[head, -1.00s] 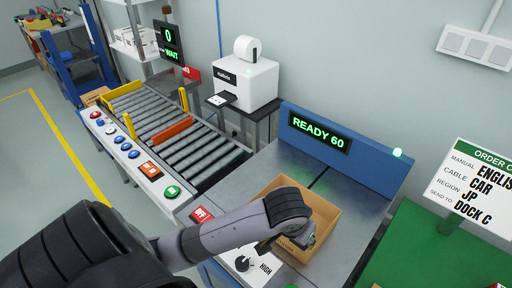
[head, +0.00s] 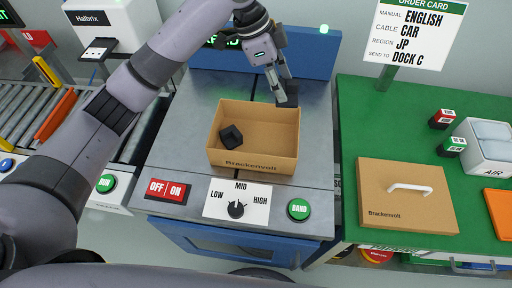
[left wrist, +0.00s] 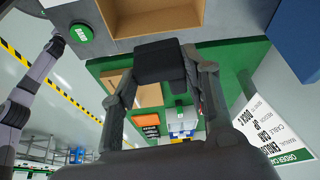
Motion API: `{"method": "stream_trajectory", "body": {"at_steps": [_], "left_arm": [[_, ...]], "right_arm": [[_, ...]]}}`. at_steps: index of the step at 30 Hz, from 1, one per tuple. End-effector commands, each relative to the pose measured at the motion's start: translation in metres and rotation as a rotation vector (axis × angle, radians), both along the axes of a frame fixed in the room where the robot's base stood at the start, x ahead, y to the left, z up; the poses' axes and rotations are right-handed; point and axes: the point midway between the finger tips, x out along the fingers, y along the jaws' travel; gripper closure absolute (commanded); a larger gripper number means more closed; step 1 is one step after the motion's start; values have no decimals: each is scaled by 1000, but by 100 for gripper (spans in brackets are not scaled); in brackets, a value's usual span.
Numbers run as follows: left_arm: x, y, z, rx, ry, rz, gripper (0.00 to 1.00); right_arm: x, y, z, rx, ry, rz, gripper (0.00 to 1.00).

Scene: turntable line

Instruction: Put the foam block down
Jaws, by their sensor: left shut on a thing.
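My left gripper (head: 284,88) is above the back right of the open cardboard box (head: 254,164) in the head view. In the left wrist view its fingers (left wrist: 160,70) are shut on a dark foam block (left wrist: 158,60). The held block (head: 289,98) is partly hidden by the fingers in the head view. Another black block (head: 231,135) lies tilted inside the box, toward its left. The box stands on the grey metal bench (head: 180,145). My right gripper does not show.
A blue panel (head: 315,63) stands behind the box. OFF/ON buttons (head: 167,190), a dial (head: 236,209) and a green BAND button (head: 299,209) line the front.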

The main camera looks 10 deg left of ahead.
Motion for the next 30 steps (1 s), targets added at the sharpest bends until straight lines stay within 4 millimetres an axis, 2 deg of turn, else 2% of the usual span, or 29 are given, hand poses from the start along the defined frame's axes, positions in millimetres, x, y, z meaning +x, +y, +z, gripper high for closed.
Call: {"method": "stream_trajectory", "body": {"at_steps": [4,7,11,21,24,30], "left_arm": [[2,-7,12,2,1,-85,68],[2,-8,5,2,4,-102,68],[1,-7,-24,2,8,-103,68],[1,-7,-112,1,5,-101,68],[1,-7,-130,2,3,-101,68],[2,-7,-144,1,2,-101,68]], "right_arm": [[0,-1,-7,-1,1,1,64],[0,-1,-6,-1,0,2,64],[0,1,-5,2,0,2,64],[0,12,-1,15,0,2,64],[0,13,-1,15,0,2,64],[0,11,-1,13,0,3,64]]}}
